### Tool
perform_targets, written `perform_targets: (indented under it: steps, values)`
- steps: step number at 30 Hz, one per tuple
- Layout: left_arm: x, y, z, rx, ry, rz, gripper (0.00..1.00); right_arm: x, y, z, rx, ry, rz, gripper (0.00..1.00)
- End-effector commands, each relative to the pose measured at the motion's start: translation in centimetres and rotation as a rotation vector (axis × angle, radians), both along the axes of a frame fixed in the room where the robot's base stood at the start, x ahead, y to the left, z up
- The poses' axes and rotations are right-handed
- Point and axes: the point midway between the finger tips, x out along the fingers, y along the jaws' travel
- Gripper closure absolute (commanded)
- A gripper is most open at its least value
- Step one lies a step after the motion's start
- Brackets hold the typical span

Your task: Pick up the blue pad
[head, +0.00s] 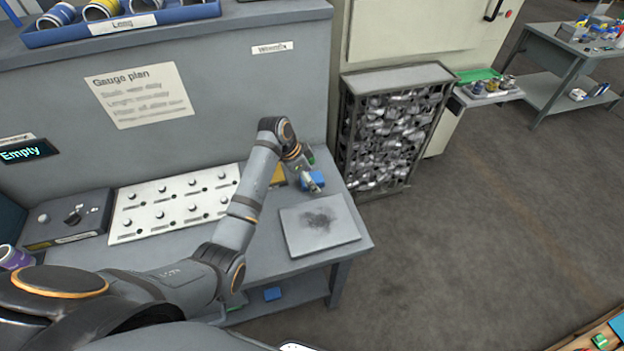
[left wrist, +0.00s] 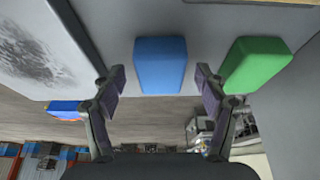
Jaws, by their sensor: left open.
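The blue pad (head: 317,178) lies on the grey bench near its right back corner, beside my left gripper (head: 312,186). In the left wrist view the blue pad (left wrist: 160,62) shows between and just beyond the two fingertips of my left gripper (left wrist: 161,82). The jaws are open, with a gap visible on each side of the pad. A green block (left wrist: 258,64) lies to the right of the pad; it also shows in the head view (head: 310,157), partly hidden by my left arm. My right gripper is not in view.
A light plate with a dark smudge (head: 340,245) lies in front of the pad. A white panel with several knobs (head: 150,195) is to the left. A cage of metal parts (head: 395,125) stands right of the bench. Another blue block (head: 272,294) is on the lower shelf.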

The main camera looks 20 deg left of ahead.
Motion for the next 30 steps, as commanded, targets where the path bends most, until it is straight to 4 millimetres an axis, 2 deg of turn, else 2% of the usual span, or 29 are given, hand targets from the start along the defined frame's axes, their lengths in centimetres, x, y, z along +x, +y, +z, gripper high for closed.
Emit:
perform_targets:
  steps: [6,15,17,25,30]
  values:
    - [0.0,0.0,-0.1,0.001,-0.001,0.0,0.28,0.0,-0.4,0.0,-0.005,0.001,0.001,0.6]
    - [0.0,0.0,-0.1,0.001,-0.001,0.0,0.69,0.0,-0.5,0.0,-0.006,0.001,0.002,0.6]
    - [0.0,0.0,0.0,0.001,-0.001,0.0,0.75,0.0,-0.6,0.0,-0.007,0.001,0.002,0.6]
    - [0.1,0.0,0.1,0.0,-0.001,0.0,0.75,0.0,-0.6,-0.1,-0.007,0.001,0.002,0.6]
    - [0.1,0.0,1.6,0.0,-0.005,0.001,0.75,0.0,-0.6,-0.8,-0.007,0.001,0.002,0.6]
